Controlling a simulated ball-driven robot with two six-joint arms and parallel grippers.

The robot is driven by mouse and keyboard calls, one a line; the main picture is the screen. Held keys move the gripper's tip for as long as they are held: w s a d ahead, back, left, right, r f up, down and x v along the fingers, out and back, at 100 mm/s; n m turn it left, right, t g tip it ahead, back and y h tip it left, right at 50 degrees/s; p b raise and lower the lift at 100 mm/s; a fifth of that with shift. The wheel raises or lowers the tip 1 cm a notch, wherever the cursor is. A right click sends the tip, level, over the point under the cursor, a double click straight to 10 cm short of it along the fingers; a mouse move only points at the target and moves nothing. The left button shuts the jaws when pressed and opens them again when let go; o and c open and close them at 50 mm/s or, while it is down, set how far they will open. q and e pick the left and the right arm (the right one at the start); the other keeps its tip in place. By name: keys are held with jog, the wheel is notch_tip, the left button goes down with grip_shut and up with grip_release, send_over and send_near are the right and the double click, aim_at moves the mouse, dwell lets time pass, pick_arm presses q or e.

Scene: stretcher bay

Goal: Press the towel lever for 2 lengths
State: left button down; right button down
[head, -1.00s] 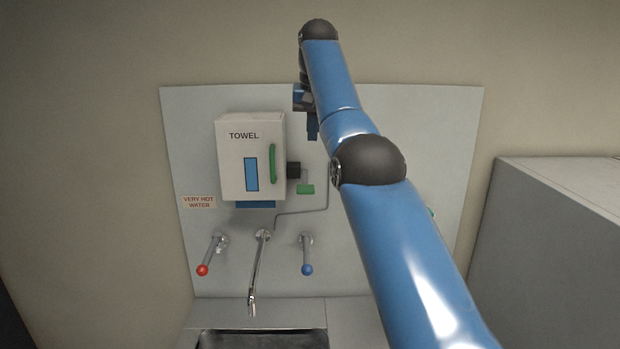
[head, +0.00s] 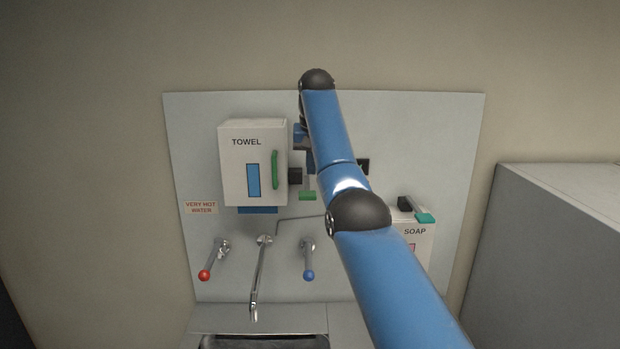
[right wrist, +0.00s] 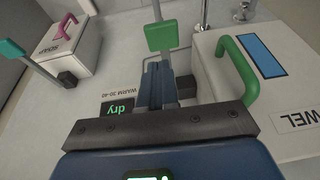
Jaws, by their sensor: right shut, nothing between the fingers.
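The white towel dispenser (head: 232,165) hangs on the wall panel, with a green handle (head: 275,170) and a blue window on its front. Its towel lever, a green paddle (head: 307,196), sits to the right of the box beside a black block. My right gripper (head: 309,165) is just above the paddle, partly hidden behind my own arm. In the right wrist view the shut, empty fingertips (right wrist: 156,70) are close to the green paddle (right wrist: 162,36); I cannot tell whether they touch. My left gripper is not in view.
A soap dispenser (head: 420,237) with a teal lever is at the right. A faucet (head: 258,275), a red-knobbed tap (head: 205,274) and a blue-knobbed tap (head: 308,274) are below. A display (right wrist: 120,107) reads "dry". A grey cabinet (head: 560,260) stands at the right.

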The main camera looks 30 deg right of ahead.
aim_at(310, 193)
jog(key=p, duration=0.2)
jog(key=shift+d+f+p, duration=0.1)
jog(key=shift+f+p, duration=0.3)
jog(key=x, duration=0.1)
jog(key=p+x, duration=0.1)
jog(key=shift+s+a+f, duration=0.15)
jog(key=shift+a+f, duration=0.05)
jog(key=shift+f, duration=1.15)
